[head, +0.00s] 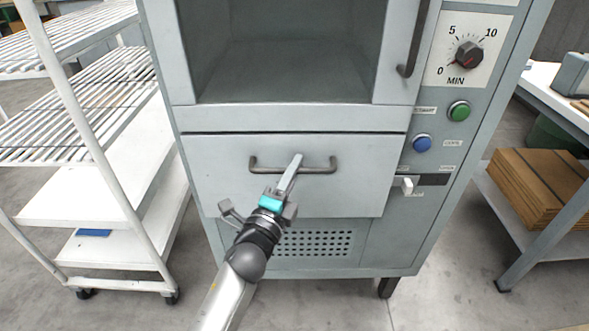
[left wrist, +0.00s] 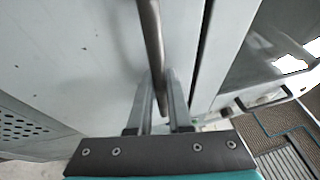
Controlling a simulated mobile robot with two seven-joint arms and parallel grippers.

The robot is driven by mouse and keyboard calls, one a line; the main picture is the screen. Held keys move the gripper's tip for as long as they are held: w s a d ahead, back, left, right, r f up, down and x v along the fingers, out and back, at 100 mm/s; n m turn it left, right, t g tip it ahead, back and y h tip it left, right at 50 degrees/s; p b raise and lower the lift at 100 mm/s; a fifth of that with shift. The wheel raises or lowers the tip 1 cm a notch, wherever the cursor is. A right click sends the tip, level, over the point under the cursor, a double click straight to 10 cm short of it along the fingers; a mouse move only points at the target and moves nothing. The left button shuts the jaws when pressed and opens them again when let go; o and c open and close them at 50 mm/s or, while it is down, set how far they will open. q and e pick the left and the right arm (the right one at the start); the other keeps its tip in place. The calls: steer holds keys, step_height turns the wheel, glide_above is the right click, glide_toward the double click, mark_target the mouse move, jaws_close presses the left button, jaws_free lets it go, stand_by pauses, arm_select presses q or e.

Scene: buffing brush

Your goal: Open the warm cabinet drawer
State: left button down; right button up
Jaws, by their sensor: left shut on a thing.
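The warm cabinet (head: 290,118) stands in front of me in the head view. Its drawer (head: 360,195) has a pale grey front below the window. A dark line runs along the drawer's top edge; I cannot tell whether the drawer stands out from the cabinet. The bar handle (head: 320,170) crosses the upper middle of the drawer front. My left gripper (head: 295,163) reaches up to the handle's middle and is shut on it. In the left wrist view the handle (left wrist: 151,40) passes between the two fingers (left wrist: 162,95). My right gripper is not in view.
A white wheeled rack (head: 125,190) stands close on the left. A dial (head: 467,56), a green button (head: 459,111), a blue button (head: 422,144) and a white switch (head: 405,186) are on the cabinet's right side. A bench with cardboard (head: 535,185) stands at the right.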

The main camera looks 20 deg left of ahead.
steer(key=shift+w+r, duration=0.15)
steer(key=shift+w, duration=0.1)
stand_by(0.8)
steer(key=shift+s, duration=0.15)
